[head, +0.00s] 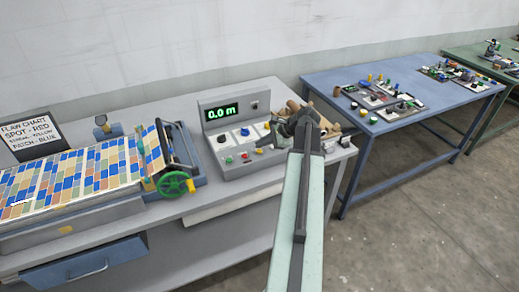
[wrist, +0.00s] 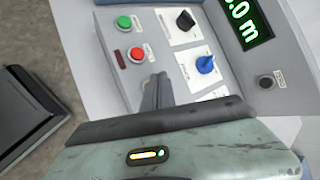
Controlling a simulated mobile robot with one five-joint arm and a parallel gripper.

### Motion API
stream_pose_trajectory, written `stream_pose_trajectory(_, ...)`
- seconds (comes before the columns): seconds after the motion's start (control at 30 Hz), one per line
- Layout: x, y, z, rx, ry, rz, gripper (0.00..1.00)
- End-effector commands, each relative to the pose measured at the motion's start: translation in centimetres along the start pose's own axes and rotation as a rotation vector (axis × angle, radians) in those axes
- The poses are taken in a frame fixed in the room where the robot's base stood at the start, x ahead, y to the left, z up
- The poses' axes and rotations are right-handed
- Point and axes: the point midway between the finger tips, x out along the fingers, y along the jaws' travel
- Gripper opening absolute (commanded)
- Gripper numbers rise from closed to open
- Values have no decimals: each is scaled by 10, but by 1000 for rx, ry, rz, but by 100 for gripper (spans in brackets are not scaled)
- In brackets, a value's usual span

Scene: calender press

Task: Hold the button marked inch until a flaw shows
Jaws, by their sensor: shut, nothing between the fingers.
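The grey control box (head: 238,165) stands on the bench with a lit display (head: 222,112) reading 0.0 m. In the wrist view its panel shows a green button (wrist: 124,22), a red button (wrist: 137,54), a black knob (wrist: 186,20) and a blue knob (wrist: 205,64). No label reading "inch" is legible. My gripper (wrist: 157,88) is shut and empty, over the panel's lower part beyond the red button; contact cannot be told. It hides the panel beneath it. In the head view my gripper (head: 290,126) is at the box's right side. A patterned sheet (head: 85,172) lies left of the rollers.
A flaw chart (head: 30,133) lists spot red, streak yellow, patch blue. A green handwheel (head: 175,185) is on the press, left of the box. Brown cylinders (head: 327,122) lie behind my gripper.

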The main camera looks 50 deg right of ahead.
Motion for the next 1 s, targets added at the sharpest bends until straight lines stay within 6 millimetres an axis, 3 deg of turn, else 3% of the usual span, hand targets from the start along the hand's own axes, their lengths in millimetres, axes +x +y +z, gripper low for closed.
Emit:
stream_pose_trajectory(0.33, -2, -2, 2, 0, 0, 0, 0)
stream_pose_trajectory(0.8, -35, -26, 25, 0, 0, 0, 0)
stream_pose_trajectory(1.0, -35, -26, 25, 0, 0, 0, 0)
